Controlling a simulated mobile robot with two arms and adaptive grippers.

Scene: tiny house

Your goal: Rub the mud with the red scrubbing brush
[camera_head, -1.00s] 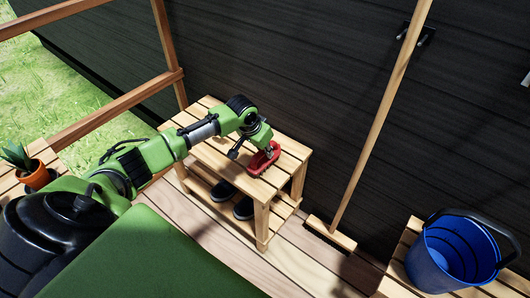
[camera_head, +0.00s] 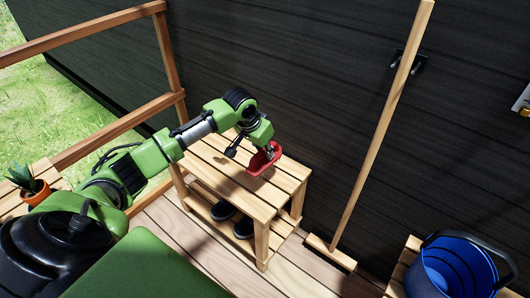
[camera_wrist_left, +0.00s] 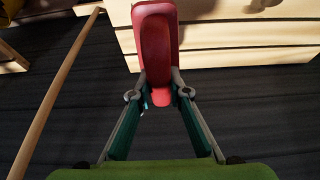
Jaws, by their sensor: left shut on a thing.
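The red scrubbing brush (camera_head: 262,160) is held by my left gripper (camera_head: 266,147) over the slatted wooden bench against the dark wall. In the left wrist view the brush (camera_wrist_left: 156,45) sticks out from between the two fingers of the gripper (camera_wrist_left: 160,88), which are shut on its near end. The brush looks tilted, and I cannot tell for sure whether it touches the bench top. I see no mud in either view. My right gripper does not show.
The wooden bench (camera_head: 215,160) holds dark shoes (camera_head: 224,210) on its lower shelf. A broom (camera_head: 372,150) leans on the wall to the right. A blue bucket (camera_head: 455,268) stands at the lower right. A potted plant (camera_head: 30,185) sits at the left, near a wooden railing (camera_head: 85,140).

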